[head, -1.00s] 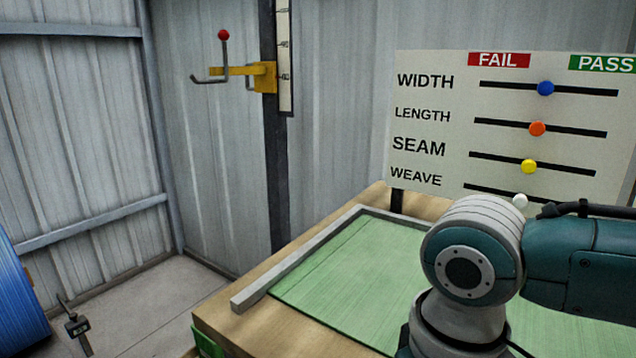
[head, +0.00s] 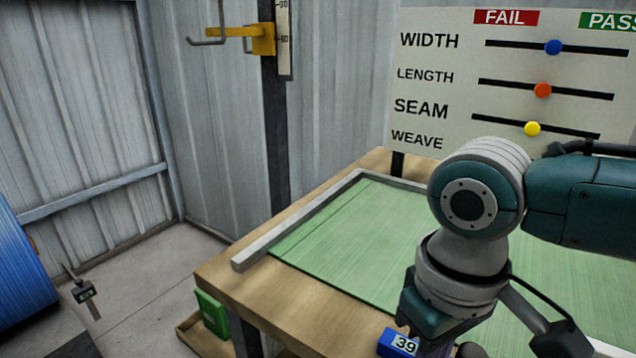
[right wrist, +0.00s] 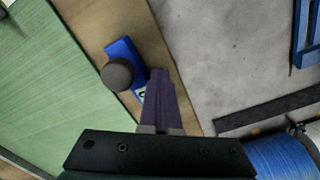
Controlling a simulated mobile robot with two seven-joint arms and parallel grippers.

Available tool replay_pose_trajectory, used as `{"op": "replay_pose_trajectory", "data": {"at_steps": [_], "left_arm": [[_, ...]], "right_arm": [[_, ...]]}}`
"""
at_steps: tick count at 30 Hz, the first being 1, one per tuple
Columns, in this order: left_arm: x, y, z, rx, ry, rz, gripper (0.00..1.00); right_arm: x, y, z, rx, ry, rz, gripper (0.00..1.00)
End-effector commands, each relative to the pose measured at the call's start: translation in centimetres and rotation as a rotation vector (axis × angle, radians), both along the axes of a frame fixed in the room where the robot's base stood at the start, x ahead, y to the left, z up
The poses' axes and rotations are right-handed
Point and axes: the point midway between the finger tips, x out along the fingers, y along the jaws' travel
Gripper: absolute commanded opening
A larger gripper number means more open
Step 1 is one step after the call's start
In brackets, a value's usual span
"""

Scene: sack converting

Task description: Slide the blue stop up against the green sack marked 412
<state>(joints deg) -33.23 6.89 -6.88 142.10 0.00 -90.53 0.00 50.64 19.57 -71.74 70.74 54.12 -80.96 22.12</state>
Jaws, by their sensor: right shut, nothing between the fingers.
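A blue block with a white label reading 39 (head: 386,343) sits at the front edge of the table, partly cut off by the frame. In the right wrist view, the blue block (right wrist: 120,54) has a dark round knob on it. The purple fingers of my right gripper (right wrist: 159,72) are shut and empty, close beside the block; I cannot tell whether they touch it. A flat green woven sack or sheet (head: 345,235) lies on the table, also in the right wrist view (right wrist: 40,75). No 412 marking is visible. My left gripper is out of view.
A grey rail (head: 300,222) runs along the table's left edge. A board with sliders (head: 440,75) stands behind. A green object (head: 212,313) sits low in a wooden tray left of the table. A blue roll (head: 22,270) is at far left.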

Motion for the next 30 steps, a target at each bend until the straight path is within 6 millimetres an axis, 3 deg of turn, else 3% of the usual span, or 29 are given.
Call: {"op": "replay_pose_trajectory", "data": {"at_steps": [30], "left_arm": [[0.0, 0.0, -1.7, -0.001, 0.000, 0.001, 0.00]], "right_arm": [[2.2, -1.4, -0.1, 0.000, -0.002, -0.001, 0.00]]}}
